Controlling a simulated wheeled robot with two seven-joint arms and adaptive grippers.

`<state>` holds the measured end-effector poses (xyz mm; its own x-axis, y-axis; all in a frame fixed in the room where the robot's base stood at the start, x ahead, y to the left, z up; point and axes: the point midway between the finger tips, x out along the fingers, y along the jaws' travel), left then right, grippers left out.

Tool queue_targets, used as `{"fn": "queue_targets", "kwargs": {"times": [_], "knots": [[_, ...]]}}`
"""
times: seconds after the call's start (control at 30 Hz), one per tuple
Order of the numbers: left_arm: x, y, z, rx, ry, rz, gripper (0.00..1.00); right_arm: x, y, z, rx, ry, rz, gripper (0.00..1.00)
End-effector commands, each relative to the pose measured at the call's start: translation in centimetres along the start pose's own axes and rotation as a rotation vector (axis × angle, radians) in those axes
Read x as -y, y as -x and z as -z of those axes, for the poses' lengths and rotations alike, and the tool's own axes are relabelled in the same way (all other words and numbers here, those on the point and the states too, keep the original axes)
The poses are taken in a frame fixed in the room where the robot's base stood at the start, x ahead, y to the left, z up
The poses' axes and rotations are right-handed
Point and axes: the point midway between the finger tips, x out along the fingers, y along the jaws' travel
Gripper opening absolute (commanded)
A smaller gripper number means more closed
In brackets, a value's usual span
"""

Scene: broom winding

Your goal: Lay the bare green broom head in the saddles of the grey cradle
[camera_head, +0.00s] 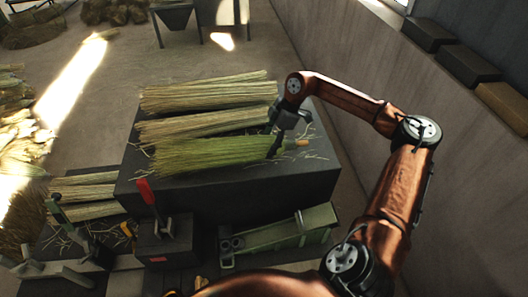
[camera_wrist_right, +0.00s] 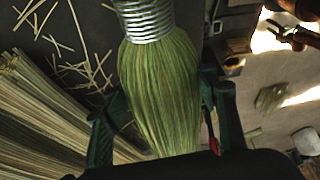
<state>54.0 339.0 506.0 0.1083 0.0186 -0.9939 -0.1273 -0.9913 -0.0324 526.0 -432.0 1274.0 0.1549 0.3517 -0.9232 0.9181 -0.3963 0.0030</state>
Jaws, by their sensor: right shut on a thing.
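The green broom head (camera_head: 215,155) is at the front of the dark bench top, its fanned bristles toward the left. My right gripper (camera_head: 277,143) is shut on it near its right end. In the right wrist view the green bristles (camera_wrist_right: 165,90) run between the two fingers, and a silver ribbed band (camera_wrist_right: 147,18) circles the neck. I cannot tell whether it touches the bench. Grey uprights on a base at the lower left (camera_head: 72,275) may be the grey cradle; its saddles are unclear. What looks like my left gripper (camera_wrist_right: 290,33) shows at the wrist view's upper right, its opening unclear.
Two paler straw bundles (camera_head: 205,95) (camera_head: 200,124) lie behind on the bench (camera_head: 290,183). A red-handled lever (camera_head: 147,192) stands on a dark block in front. A grey-green trough (camera_head: 285,235) lies to its right. More straw bundles are at the left.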

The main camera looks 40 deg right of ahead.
Motion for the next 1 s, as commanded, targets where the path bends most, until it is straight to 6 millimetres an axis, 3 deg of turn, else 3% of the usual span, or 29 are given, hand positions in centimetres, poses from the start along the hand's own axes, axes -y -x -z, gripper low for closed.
{"fn": "queue_targets", "kwargs": {"times": [0.3, 0.53, 0.57, 0.8, 1.0], "knots": [[0.1, 2.1, 0.2, 0.0, 0.0, 0.0, 0.4, 0.1, -3.6, -1.4, -0.001, 0.0, 0.001, 0.19], [0.0, 1.9, -0.3, 0.006, 0.001, 0.0, 0.4, 0.0, -4.1, -1.7, 0.0, 0.001, 0.0, 0.19], [0.0, 1.9, -0.3, 0.007, 0.001, 0.0, 0.4, 0.1, -4.2, -1.8, 0.002, 0.001, 0.002, 0.54], [0.0, 1.9, -0.4, 0.008, 0.001, 0.0, 0.4, 0.1, -4.2, -1.7, 0.001, 0.001, 0.001, 0.71], [0.0, 1.9, -0.4, 0.008, 0.001, 0.0, 0.4, 0.1, -4.1, -1.7, 0.001, 0.001, 0.001, 0.72]]}}
